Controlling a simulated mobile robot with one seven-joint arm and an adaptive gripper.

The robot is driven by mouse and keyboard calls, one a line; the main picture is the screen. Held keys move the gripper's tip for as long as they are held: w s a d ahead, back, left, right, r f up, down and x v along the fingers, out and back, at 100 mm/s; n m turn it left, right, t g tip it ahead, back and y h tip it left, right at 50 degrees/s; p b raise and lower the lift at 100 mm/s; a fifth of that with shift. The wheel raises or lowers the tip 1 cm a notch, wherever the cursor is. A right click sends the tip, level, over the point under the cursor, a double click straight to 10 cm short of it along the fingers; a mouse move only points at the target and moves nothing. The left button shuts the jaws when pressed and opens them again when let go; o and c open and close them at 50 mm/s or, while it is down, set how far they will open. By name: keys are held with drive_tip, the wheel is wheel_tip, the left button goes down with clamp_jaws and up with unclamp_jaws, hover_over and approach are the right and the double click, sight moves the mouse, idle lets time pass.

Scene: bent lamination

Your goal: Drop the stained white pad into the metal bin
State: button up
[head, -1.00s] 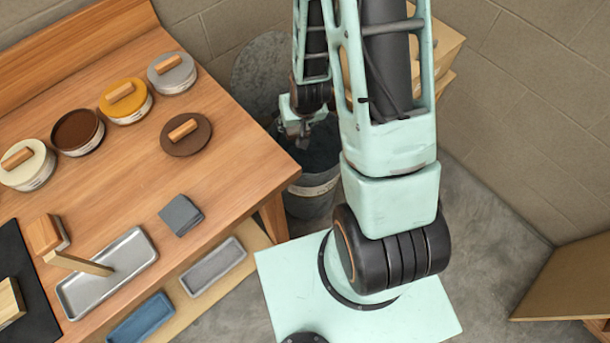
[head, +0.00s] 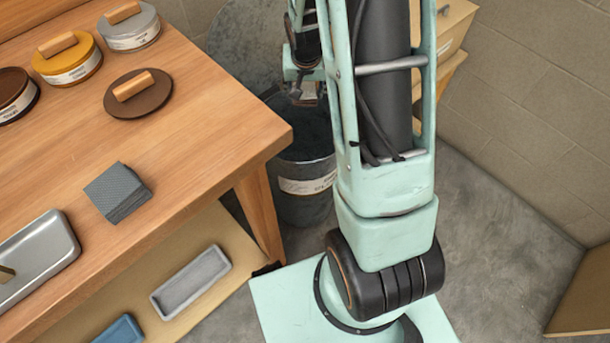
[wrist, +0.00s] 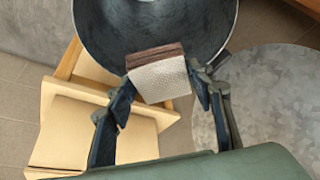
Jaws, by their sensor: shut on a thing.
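The pad (wrist: 160,79) is white and woven on one face, with a dark reddish-brown stained edge or layer. In the wrist view my gripper (wrist: 163,93) is shut on it, one finger on each side. The metal bin (head: 307,187) is a dark grey round bucket with a pale label, standing on the floor beside the table leg. In the wrist view its open dark inside (wrist: 160,25) lies beyond the pad. In the head view my gripper (head: 306,96) is above the bin's mouth, and the pad is hard to make out there.
A round grey metal lid (head: 250,50) is behind the bin. The wooden table (head: 215,150) stands close on the left, with a dark grey stack of pads (head: 118,191), lidded tins and a metal tray (head: 35,258). Wooden drawers (head: 453,30) are at the back right.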

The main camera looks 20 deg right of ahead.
drive_tip(key=shift+w+d+f+m+b, duration=0.35)
drive_tip(key=shift+d+f+b, duration=0.25)
drive_tip(key=shift+b, duration=0.15)
wheel_tip(320, 180, down, 6)
drive_tip(key=b, duration=0.4)
drive_tip(key=shift+r, duration=0.1)
drive_tip(key=o, duration=1.1)
drive_tip(key=shift+r, duration=0.15)
drive_tip(key=v, duration=1.2)
drive_tip(key=shift+a, duration=0.1)
